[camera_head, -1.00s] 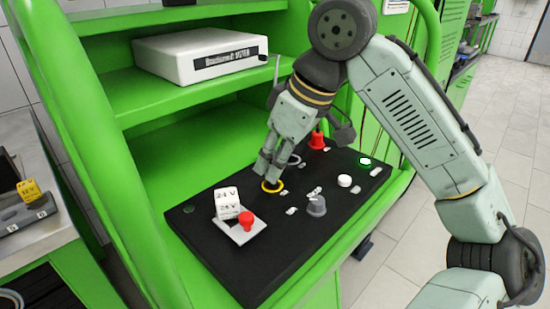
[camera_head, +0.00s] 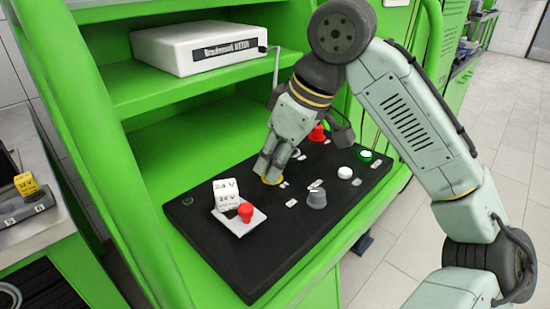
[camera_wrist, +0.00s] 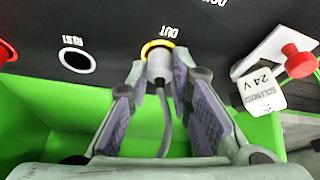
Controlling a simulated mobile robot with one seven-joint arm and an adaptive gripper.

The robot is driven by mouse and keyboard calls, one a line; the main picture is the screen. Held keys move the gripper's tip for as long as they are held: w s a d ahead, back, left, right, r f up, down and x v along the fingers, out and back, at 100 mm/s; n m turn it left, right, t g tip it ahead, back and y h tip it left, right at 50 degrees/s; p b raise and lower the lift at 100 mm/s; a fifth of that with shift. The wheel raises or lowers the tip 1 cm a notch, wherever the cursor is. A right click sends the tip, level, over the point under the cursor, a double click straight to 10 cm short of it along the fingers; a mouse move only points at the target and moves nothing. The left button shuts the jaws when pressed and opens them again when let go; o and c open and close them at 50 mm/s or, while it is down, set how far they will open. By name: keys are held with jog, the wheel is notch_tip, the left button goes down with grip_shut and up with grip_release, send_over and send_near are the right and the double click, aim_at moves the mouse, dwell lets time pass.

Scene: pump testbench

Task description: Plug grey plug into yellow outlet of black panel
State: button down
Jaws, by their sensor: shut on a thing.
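The black panel (camera_head: 250,266) lies sloped in the green bench. Its yellow outlet (camera_wrist: 152,45) is a yellow ring marked OUT in the wrist view. The grey plug (camera_wrist: 158,66) is at this outlet, its front end inside the ring; how deep it sits I cannot tell. A grey cable runs back from the plug between my fingers. My gripper (camera_wrist: 158,75) is shut on the plug from both sides. In the head view my gripper (camera_head: 270,172) reaches down to the panel and hides the plug and most of the yellow outlet (camera_head: 271,182).
A white 24 V block (camera_head: 226,194) and red knob (camera_head: 245,212) stand left of my gripper. A red connector (camera_head: 317,133), grey knob (camera_head: 317,198), white button (camera_head: 345,173) and lit green button (camera_head: 366,155) are around it. A white box (camera_head: 200,47) sits on the shelf above.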

jog(key=c, duration=1.4)
grip_release()
jog(key=shift+o, duration=0.8)
jog(key=shift+o, duration=1.4)
jog(key=shift+r, duration=0.1)
jog(key=shift+r+p, duration=3.9)
jog(key=shift+r, duration=0.05)
jog(key=shift+s+f, duration=0.1)
jog(key=shift+f, duration=0.05)
